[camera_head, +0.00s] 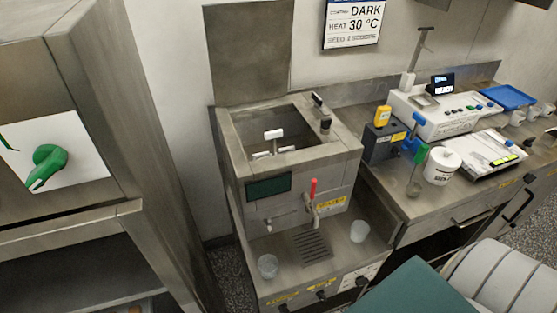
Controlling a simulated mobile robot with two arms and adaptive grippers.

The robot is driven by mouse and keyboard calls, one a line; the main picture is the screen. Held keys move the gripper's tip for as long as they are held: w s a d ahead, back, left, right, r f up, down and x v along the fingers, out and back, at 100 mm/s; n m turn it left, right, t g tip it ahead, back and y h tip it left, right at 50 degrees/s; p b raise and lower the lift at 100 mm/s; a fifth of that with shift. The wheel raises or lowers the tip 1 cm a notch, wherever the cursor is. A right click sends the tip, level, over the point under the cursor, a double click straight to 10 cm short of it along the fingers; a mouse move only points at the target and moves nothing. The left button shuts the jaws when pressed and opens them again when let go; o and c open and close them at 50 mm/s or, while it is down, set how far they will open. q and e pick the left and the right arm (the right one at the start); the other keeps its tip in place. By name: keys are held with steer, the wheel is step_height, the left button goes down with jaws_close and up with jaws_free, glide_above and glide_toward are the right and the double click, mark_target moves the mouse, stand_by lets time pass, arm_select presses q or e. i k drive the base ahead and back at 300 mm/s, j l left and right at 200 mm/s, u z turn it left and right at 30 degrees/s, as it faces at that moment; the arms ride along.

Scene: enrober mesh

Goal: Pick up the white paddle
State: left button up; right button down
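A white T-shaped piece (273,135) shows inside the open steel tank (232,148), near the middle of the picture. It looks like the white paddle, with its crossbar up. Its lower part is partly hidden in the tank, where a second short white piece lies beside it. A dark-handled fitting (322,108) stands at the tank's right rear rim.
A red-handled tap (313,188) and a drip grate (311,244) are on the tank's front. Clear cups (268,266) stand on the ledge. A white tub (441,165) and a white instrument (440,112) crowd the right counter. A tall steel cabinet (100,60) stands left.

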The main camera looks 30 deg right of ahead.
mark_target(273, 135)
steer(key=l+z, duration=0.3)
steer(key=l, duration=0.35)
steer(key=l+z, duration=0.3)
steer(key=l, duration=0.3)
steer(key=i+l+z, duration=0.15)
steer(key=l+z, duration=0.15)
steer(key=l, duration=0.3)
